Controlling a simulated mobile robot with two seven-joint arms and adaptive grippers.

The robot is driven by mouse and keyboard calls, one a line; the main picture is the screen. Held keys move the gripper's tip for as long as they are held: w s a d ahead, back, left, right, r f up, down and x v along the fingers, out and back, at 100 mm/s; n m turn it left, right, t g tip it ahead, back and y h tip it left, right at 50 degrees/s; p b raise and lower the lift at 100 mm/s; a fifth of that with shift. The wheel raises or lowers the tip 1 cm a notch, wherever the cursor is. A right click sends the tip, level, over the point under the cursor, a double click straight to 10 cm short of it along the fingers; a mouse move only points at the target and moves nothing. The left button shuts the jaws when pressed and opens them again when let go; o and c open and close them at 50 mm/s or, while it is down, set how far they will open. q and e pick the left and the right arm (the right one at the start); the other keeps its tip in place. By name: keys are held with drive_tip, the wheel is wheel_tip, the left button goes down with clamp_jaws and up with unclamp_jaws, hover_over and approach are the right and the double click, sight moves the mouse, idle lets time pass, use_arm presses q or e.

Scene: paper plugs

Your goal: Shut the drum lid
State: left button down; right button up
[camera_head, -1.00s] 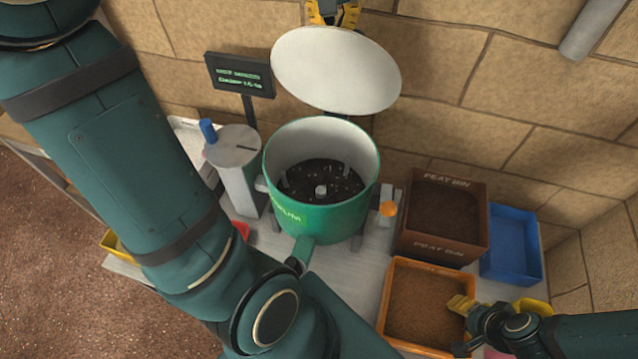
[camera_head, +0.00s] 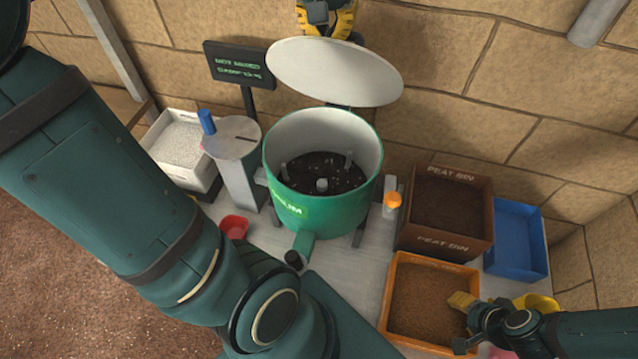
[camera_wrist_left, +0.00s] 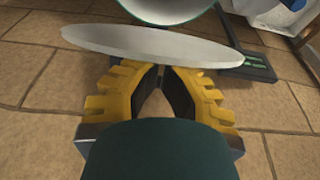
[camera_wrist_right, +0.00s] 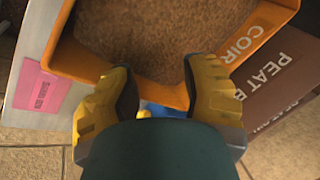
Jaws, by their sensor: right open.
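The green drum (camera_head: 318,205) stands on the bench with dark soil and several pegs inside. Its pale round lid (camera_head: 334,72) is raised above the drum's back rim, tilted open. My left gripper (camera_head: 327,18) is behind the lid's upper edge. In the left wrist view its yellow fingers (camera_wrist_left: 158,72) converge with tips together, close to the lid (camera_wrist_left: 150,45); I cannot tell whether they touch it. My right gripper (camera_head: 462,322) is low at the right by the orange coir bin (camera_head: 385,300); its fingers (camera_wrist_right: 160,75) are apart with nothing held between them.
A display sign (camera_head: 240,65) and a grey post with a blue knob (camera_head: 207,121) stand left of the drum. A brown peat bin (camera_head: 443,243) and a blue bin (camera_head: 515,240) stand right. A red cup (camera_head: 234,228) sits in front. The stone wall (camera_head: 480,70) is close behind.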

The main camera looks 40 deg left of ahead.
use_arm(q)
drive_tip(key=shift+f, duration=0.1)
use_arm(e)
drive_tip(key=shift+s+d+f, duration=0.1)
drive_tip(key=shift+d+f, duration=0.1)
drive_tip(key=shift+f, duration=0.15)
